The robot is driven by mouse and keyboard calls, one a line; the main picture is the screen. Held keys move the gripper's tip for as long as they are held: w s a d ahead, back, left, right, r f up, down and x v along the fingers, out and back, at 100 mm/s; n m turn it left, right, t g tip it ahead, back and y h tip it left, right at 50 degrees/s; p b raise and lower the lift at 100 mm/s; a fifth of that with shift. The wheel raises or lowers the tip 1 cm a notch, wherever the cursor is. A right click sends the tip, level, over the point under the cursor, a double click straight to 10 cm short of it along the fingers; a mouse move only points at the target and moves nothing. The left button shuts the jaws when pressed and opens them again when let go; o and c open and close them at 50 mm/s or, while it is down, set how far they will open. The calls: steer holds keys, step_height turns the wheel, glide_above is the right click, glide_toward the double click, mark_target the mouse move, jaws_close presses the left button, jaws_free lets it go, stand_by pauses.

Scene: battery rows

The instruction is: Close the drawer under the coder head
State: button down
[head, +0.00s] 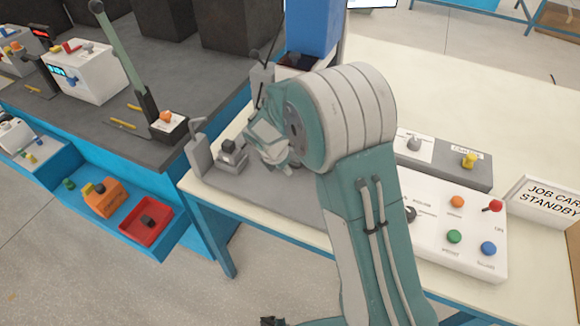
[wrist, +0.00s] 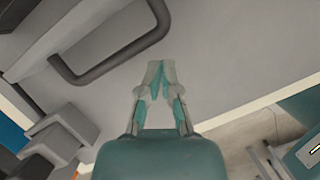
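A blue upright housing (head: 312,28) stands behind my arm, and I take it for the coder head, though I cannot read a label. An open-topped compartment (head: 297,62) with dark and reddish contents sits under it, partly hidden by my arm. I cannot tell whether it is the drawer or how far out it is. My gripper (head: 268,148) is over the grey fixture (head: 232,186) on the pale bench. In the wrist view my gripper (wrist: 160,70) has its fingertips together with nothing visible between them. A dark bar handle (wrist: 112,66) lies beside the fingertips against a grey surface.
A control box (head: 455,225) with coloured buttons and a job card sign (head: 545,200) stand at right. Blue trays (head: 130,225) with an orange box and a red bin jut from the dark bench at left. A long lever (head: 118,50) rises there.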

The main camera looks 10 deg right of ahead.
steer(key=a+r, duration=0.1)
steer(key=s+a+r, duration=0.1)
steer(key=r, duration=0.1)
steer(key=a+r, duration=0.1)
steer(key=a, duration=0.1)
steer(key=shift+s+a+r, duration=0.1)
steer(key=shift+s+r, duration=0.05)
steer(key=shift+s, duration=0.25)
steer(key=s+d+r+m+y, duration=0.1)
steer(key=s+d+r+m, duration=0.25)
steer(key=r, duration=0.35)
steer(key=s+d+r+m, duration=0.2)
steer(key=s+r+m, duration=0.15)
steer(key=r, duration=0.25)
steer(key=s+d+r+m+t+y, duration=0.1)
steer(key=s+d+r+m, duration=0.2)
steer(key=s+m, duration=0.5)
steer(key=s+d+r+m+t+y, duration=0.1)
steer(key=s+d+r+m+t, duration=0.1)
steer(key=s+d+m, duration=0.3)
steer(key=s+r+m, duration=0.1)
steer(key=s+m, duration=0.3)
steer(key=s, duration=0.2)
steer(key=shift+s+r+m, duration=0.3)
steer(key=shift+s, duration=0.05)
